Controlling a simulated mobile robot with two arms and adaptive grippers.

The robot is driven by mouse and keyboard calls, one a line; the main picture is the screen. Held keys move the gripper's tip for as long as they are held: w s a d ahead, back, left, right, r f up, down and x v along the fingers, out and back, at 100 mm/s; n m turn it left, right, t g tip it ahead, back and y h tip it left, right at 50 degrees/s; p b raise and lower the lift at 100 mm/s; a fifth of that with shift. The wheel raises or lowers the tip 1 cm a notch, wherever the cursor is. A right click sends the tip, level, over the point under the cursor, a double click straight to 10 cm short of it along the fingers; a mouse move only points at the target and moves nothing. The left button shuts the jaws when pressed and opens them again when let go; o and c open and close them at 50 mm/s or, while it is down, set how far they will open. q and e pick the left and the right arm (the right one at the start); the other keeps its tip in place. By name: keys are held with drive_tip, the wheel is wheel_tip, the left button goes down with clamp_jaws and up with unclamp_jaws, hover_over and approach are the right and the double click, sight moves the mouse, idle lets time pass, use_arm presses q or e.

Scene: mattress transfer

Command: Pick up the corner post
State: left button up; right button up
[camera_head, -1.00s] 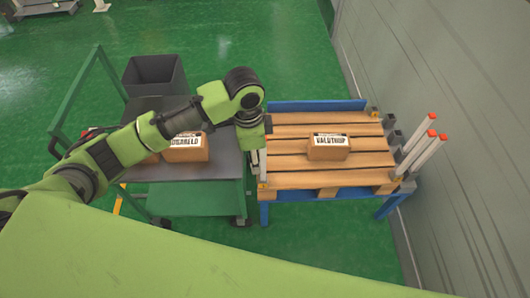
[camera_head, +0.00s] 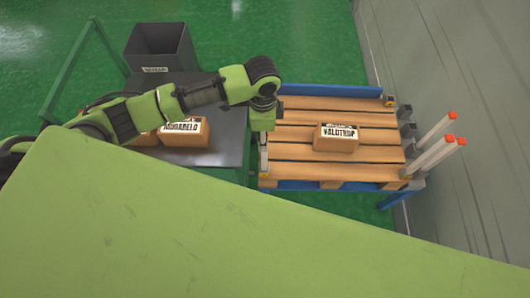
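Several pale corner posts with orange-red tips stand tilted at the pallet's right side in the head view; one is the front post (camera_head: 427,160). My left gripper (camera_head: 263,133) points down at the left edge of the wooden pallet (camera_head: 290,172). A short pale upright piece (camera_head: 263,158) shows directly below it, above the pallet's front left corner. It looks like part of a post, but its top is hidden by the gripper. I cannot tell whether the fingers are closed on it. My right gripper is out of view.
A box labelled VALDTRUP (camera_head: 337,137) sits on the pallet, which rests on a blue frame (camera_head: 395,196). A cart with a dark top (camera_head: 232,158) carries boxes (camera_head: 186,133) on the left. A dark bin (camera_head: 160,48) stands behind. A grey wall (camera_head: 470,90) bounds the right.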

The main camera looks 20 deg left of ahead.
use_arm(q)
hover_over(264, 155)
drive_tip(key=w, duration=0.1)
wheel_tip(264, 155, down, 6)
drive_tip(key=shift+r+p, duration=0.1)
drive_tip(key=shift+p, duration=0.35)
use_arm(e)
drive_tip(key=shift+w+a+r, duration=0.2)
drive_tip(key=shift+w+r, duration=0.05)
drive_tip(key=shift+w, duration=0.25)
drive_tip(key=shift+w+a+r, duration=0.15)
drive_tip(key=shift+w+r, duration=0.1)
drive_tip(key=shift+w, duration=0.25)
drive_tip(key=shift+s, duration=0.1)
use_arm(q)
clamp_jaws()
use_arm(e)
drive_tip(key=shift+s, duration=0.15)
